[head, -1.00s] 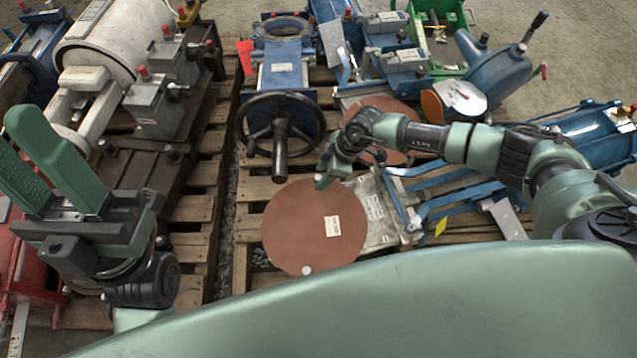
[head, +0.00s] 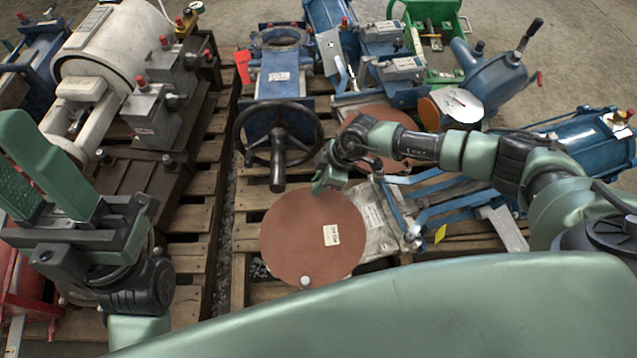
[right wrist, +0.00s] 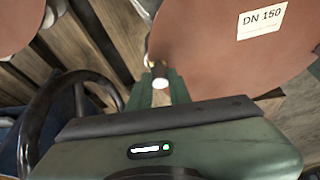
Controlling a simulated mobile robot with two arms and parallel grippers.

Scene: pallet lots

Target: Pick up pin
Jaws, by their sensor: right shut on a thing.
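My right gripper (head: 320,185) is above the back edge of a red-brown disc in the head view. In the right wrist view, its green fingers (right wrist: 161,90) are closed around a small pin (right wrist: 159,76) with a pale, bright end and a brassy part beyond it. In the head view the pin is too small or too hidden by the hand to make out. My left gripper (head: 25,150) is raised at the left of the head view, with its two green fingers apart and nothing seen between them.
The red-brown disc (head: 300,225) carries a white label and lies over a wooden pallet (head: 205,215). A black handwheel (head: 242,150) on a blue valve stands left of my right gripper. Blue frames (head: 440,190) lie under my right forearm. White and grey machinery (head: 110,55) fills the left pallet.

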